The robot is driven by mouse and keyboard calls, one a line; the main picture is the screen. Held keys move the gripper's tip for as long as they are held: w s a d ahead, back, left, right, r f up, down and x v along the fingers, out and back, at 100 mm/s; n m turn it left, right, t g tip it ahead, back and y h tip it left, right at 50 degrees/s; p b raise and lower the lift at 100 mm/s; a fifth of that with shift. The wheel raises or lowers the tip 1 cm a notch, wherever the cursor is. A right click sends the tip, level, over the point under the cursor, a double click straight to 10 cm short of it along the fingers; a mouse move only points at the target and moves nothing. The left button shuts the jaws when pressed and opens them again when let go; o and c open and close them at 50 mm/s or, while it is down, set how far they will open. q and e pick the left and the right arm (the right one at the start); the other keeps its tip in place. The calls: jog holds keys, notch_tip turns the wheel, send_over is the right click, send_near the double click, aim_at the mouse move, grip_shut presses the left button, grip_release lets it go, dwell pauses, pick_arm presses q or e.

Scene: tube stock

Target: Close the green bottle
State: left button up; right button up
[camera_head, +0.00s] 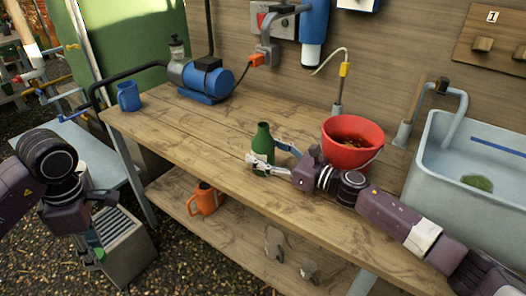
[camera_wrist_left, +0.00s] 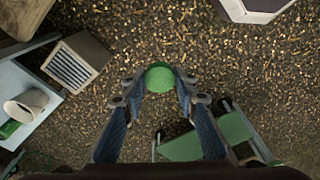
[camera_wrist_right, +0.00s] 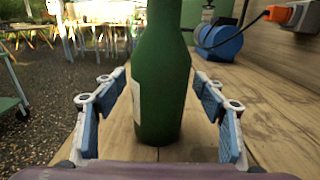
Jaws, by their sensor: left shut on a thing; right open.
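The green bottle (camera_head: 263,142) stands upright on the wooden workbench, with no cap visible on its neck. My right gripper (camera_head: 270,154) is at the bottle from the right, with one finger on either side. In the right wrist view, the bottle (camera_wrist_right: 160,85) stands between the open fingers, with gaps showing on both sides. My left gripper (camera_head: 96,246) is off the bench's left side, pointing down and shut on a small round green cap (camera_wrist_left: 159,77). The cap also shows low in the head view (camera_head: 100,255).
A red bucket (camera_head: 350,158) stands right of the bottle, near a tap pipe. A blue pump (camera_head: 207,80) and blue mug (camera_head: 129,96) are at the bench's far left. An orange can (camera_head: 206,199) is on the lower shelf. A grey crate (camera_head: 128,245) stands below my left gripper.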

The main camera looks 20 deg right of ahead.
jog(key=shift+w+a, duration=0.15)
jog(key=shift+w, duration=0.05)
jog(key=c, duration=1.5)
pick_arm(q)
jog(key=shift+r, duration=0.1)
pick_arm(e)
jog(key=shift+o, duration=0.2)
jog(key=shift+r, duration=0.25)
